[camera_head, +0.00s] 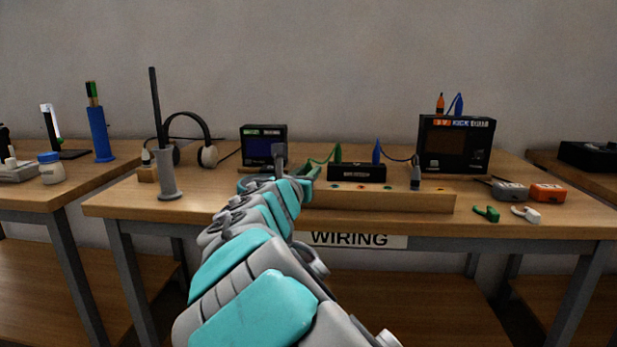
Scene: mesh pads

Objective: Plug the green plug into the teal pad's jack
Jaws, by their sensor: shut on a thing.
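My gripper (281,158) is over the left half of the wiring table, in front of the dark device with a screen (263,146). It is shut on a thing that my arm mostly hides. A green part (309,172) shows just right of the gripper, with a green cable rising from it to a green connector (338,153) on the black box (357,172). It looks like the green plug. A teal rim (246,184) shows left of my wrist; I cannot tell whether it is the teal pad. No jack is clear.
A wooden rail (390,201) with coloured dots runs along the table front. A blue cable links the black box to a grey plug (415,178). A larger black device (455,145) stands right. A grey stand (168,180) and headphones (207,155) are left.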

